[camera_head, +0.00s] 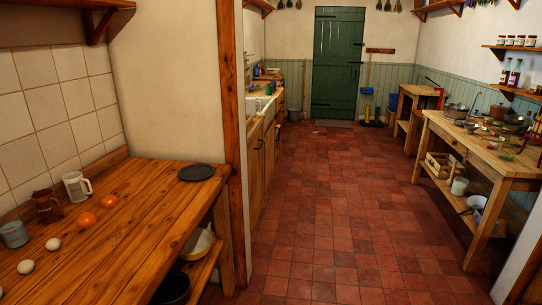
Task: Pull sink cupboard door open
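The sink cupboard (256,163) is a wooden unit along the left wall, beyond the wooden post, seen at a steep angle. Its front, with small dark fittings, appears closed, though the angle hides detail. The white sink (259,104) sits at its top, facing the aisle. Neither of my grippers is in view.
The red tiled floor (330,210) is clear down the aisle. A wooden post (233,130) and wall end stand before the sink unit. A wooden counter (130,240) with mugs, eggs and a dark plate is at near left. A worktable (480,160) stands right. A green door (337,65) is at the back.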

